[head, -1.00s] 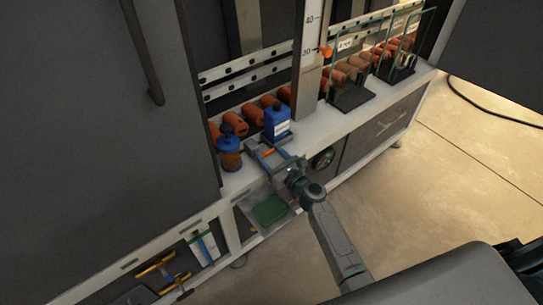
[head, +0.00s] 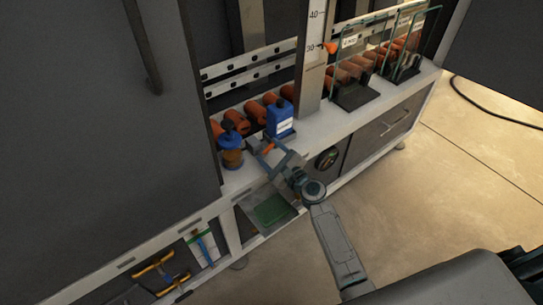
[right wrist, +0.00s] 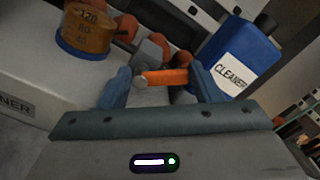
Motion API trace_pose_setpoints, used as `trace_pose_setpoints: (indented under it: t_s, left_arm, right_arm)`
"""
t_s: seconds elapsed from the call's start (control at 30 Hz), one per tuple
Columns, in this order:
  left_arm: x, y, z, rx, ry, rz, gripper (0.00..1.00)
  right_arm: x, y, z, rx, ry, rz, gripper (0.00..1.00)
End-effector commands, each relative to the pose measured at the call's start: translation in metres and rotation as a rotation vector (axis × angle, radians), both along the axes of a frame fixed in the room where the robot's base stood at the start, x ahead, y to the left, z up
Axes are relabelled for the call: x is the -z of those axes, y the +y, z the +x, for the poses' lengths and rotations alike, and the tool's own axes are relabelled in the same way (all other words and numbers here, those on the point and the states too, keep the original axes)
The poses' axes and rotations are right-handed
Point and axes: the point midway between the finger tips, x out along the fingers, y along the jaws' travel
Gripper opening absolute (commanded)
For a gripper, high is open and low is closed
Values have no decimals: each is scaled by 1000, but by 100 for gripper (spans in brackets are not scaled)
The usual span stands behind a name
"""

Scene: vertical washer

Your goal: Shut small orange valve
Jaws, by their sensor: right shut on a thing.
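The small orange valve handle (right wrist: 168,77) lies crosswise between the two blue-grey fingers of my right gripper (right wrist: 163,84) in the right wrist view. The fingers are shut on it, one at each end. A grey valve body (right wrist: 152,50) sits just behind the handle. In the head view the orange handle (head: 268,148) shows small at the tips of my right gripper (head: 270,154), on the white ledge of the machine. The fingers partly hide the valve there. My left gripper is out of view.
A blue cleaner bottle (head: 280,118) stands close behind the valve, and an orange-brown jar with a blue band (right wrist: 85,32) stands to its left. A row of orange rollers (head: 237,123) runs behind. An open compartment with a green bottom (head: 271,209) lies below the ledge.

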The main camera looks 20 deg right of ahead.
Motion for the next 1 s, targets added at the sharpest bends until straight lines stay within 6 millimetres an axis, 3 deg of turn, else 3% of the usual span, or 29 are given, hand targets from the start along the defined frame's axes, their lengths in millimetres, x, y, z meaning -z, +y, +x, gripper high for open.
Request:
trace_pose_setpoints:
  t_s: [0.63,0.8,1.0]
  left_arm:
    - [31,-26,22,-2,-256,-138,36]
    - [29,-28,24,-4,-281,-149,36]
    - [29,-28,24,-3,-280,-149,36]
  right_arm:
    - [-12,12,-2,13,-226,-575,36]
    - [-15,12,-3,12,-242,-621,24]
    - [-16,12,-3,12,-241,-619,24]
